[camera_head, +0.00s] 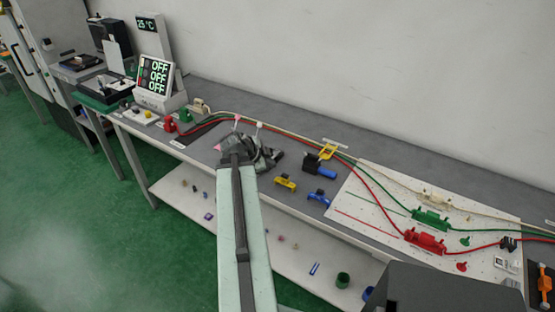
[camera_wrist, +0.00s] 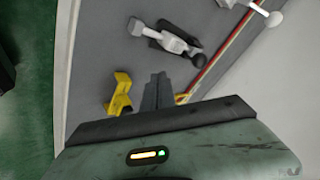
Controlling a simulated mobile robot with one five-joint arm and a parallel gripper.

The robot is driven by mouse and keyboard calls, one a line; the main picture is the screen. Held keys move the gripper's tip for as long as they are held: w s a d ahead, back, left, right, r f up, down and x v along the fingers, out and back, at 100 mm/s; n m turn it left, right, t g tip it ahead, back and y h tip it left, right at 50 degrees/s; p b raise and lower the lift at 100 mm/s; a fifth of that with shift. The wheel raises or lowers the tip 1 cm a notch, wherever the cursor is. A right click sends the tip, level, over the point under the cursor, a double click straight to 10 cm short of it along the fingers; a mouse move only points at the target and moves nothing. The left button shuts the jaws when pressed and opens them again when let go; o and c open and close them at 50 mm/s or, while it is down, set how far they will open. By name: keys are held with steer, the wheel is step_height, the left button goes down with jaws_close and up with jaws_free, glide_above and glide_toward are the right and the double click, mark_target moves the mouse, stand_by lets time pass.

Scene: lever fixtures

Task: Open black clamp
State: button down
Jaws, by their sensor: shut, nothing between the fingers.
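My gripper (camera_wrist: 158,82) is shut and empty in the wrist view, its dark fingers together above the bench. It also shows dark at the end of my arm in the head view (camera_head: 268,157). A black clamp-like fixture with a blue handle (camera_head: 313,162) stands on the bench to the right of my gripper, apart from it. In the wrist view a grey-and-black lever fixture (camera_wrist: 172,40) lies beyond the fingertips, not touching them. I cannot tell which of these two is the black clamp. My arm hides part of the bench.
A yellow fixture (camera_wrist: 120,95) is left of my fingers, and another yellow one (camera_head: 328,151) stands near the cables (camera_head: 372,182). A small blue fixture (camera_head: 319,198) is near the front edge. A white board (camera_head: 385,210) with red and green fixtures lies right. The wall is behind.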

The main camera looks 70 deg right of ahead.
steer(key=d, duration=0.1)
steer(key=w+d+p, duration=0.1)
steer(key=w+d, duration=0.1)
steer(key=shift+w+r+p, duration=0.1)
steer(key=shift+r+p, duration=0.2)
steer(key=shift+p, duration=0.05)
steer(key=shift+w+d, duration=0.1)
steer(key=shift+d, duration=0.15)
